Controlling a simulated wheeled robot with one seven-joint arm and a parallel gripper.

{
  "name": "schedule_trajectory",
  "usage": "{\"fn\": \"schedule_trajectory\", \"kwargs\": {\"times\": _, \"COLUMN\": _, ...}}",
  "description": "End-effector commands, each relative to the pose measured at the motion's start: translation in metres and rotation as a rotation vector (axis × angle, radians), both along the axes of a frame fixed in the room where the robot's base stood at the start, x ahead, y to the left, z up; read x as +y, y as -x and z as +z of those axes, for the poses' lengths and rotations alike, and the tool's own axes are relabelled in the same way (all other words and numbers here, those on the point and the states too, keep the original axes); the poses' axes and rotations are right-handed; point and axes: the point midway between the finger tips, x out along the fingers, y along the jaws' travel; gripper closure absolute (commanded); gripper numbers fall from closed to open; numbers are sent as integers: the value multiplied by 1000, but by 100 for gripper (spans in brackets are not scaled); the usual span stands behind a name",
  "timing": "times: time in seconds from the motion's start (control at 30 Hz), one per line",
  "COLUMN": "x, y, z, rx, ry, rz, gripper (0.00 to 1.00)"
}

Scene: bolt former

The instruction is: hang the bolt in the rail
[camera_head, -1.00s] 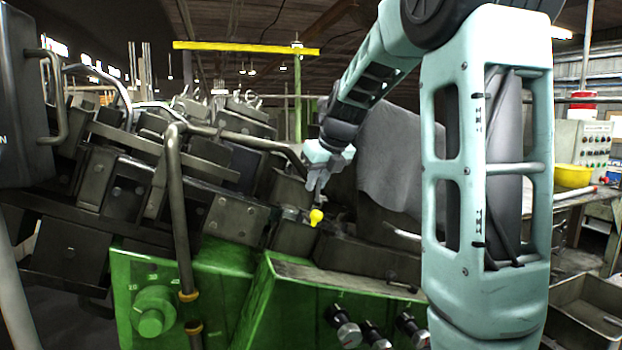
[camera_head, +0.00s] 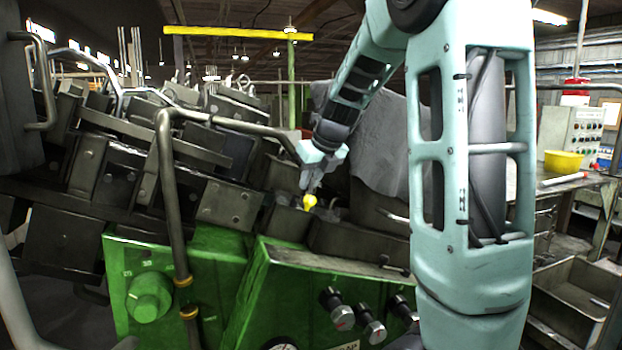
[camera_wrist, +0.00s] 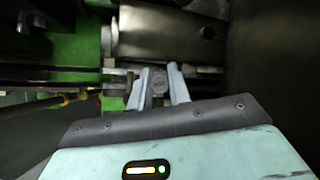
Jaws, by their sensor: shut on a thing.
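My gripper (camera_head: 311,186) is over the machine's dark metal blocks, at the middle of the head view. In the wrist view its two pale fingers (camera_wrist: 160,88) are closed around a grey bolt (camera_wrist: 159,88), whose head shows between them. The bolt's shank is hidden. In the head view the bolt is too small to make out. A yellow rounded part (camera_head: 309,201) is just below the fingertips there; I cannot tell whether it touches them. I cannot pick out the rail with certainty in either view.
The green machine housing (camera_head: 225,250) with knobs is in front and below. A bent metal pipe (camera_head: 172,190) rises to the left of my gripper. A large grey cylinder (camera_wrist: 165,35) lies just beyond the fingers. A grey cloth-like sheet (camera_head: 385,140) stands behind my arm.

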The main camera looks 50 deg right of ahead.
Motion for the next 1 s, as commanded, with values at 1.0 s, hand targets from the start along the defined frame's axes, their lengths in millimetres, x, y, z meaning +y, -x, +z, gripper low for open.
{"fn": "schedule_trajectory", "kwargs": {"times": 1.0, "x": 0, "y": 0, "z": -7, "rx": 0, "ry": 0, "rz": 0, "gripper": 96}}
